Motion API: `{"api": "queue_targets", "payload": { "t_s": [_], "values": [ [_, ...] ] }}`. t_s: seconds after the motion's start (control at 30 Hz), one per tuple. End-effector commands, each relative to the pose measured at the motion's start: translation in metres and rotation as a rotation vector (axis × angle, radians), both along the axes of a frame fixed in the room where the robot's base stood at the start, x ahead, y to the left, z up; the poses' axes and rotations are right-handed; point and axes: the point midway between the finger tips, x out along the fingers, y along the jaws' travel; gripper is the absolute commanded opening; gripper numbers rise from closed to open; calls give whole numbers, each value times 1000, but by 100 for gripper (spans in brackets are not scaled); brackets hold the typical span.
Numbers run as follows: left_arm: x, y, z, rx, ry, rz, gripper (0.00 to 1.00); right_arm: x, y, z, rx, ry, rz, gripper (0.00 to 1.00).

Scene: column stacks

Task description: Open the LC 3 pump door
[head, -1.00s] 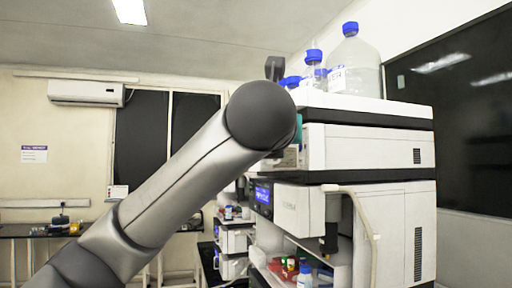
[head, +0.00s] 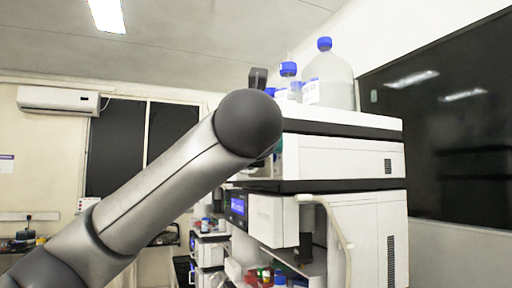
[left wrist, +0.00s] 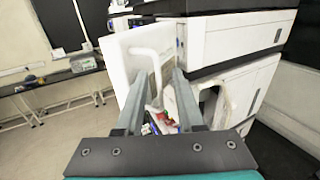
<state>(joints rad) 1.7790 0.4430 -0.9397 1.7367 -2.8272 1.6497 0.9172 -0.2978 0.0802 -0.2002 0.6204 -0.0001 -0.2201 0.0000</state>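The column stack of white instrument units (head: 345,155) stands right of centre in the head view. No LC 3 label is readable. In the left wrist view, a white panel (left wrist: 120,68) stands out from the stack's front left and looks like a door at an angle. A pale curved bar or tube (left wrist: 146,50) shows against it. My left gripper (left wrist: 160,75) is open, with its two fingers apart in front of the panel and stack; contact cannot be told. In the head view my left arm hides that gripper. My right gripper is not in view.
Blue-capped bottles (head: 330,80) stand on top of the stack. A pale tube (head: 343,235) runs down its front. Small bottles and red items (left wrist: 166,116) sit low in the stack. A bench (left wrist: 60,76) stands at the left, with open floor before it.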

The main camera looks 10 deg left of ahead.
Motion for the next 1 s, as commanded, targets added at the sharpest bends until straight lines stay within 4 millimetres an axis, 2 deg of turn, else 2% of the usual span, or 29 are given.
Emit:
{"api": "queue_targets", "payload": {
  "t_s": [0.27, 0.47, 0.77, 1.0],
  "values": [
    [-1, 0, 0, 0, 0, -1, 38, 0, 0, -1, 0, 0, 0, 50],
    [-16, -4, -2, 1, -3, -3, 38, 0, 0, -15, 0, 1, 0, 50],
    [-62, -13, -3, 0, -5, -4, 38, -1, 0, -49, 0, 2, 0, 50],
    [-107, -21, -3, 1, -6, -4, 38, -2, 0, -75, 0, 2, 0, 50]
  ]
}}
